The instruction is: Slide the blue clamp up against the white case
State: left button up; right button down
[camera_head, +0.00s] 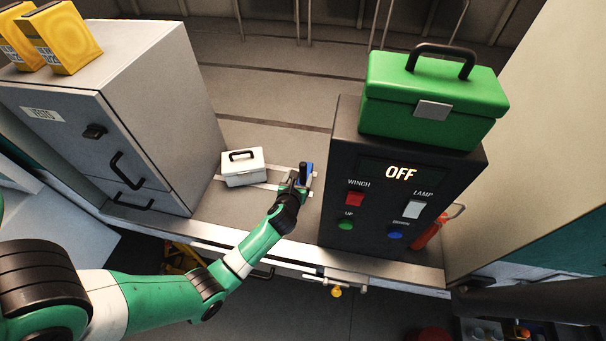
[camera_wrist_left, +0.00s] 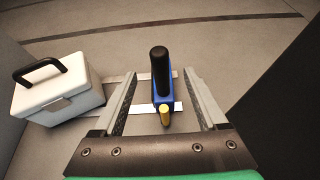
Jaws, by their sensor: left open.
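The white case (camera_head: 244,168), with a black handle, sits on the bench between the grey cabinet and the dark control box. It also shows at the left of the left wrist view (camera_wrist_left: 60,95). The blue clamp (camera_head: 308,169), with a black upright handle and a yellow tip, stands to the right of the case with a gap between them. In the left wrist view the clamp (camera_wrist_left: 163,98) is between the fingers of my left gripper (camera_wrist_left: 160,100). The fingers are open, with space on both sides of the clamp. My right gripper is not in view.
The grey cabinet (camera_head: 165,110) stands left of the case. The dark control box (camera_head: 345,130) reading OFF, with a green toolbox (camera_head: 430,95) on top, stands close to the right of the clamp. White tape strips (camera_head: 262,186) mark the bench. The bench behind is clear.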

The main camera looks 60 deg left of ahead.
aim_at(302, 170)
pick_arm(q)
jog(key=b+x, duration=0.3)
jog(key=x, duration=0.3)
jog(key=shift+w+a, duration=0.2)
jog(key=shift+a, duration=0.05)
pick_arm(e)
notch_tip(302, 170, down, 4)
pick_arm(q)
grip_shut()
dwell(0.5)
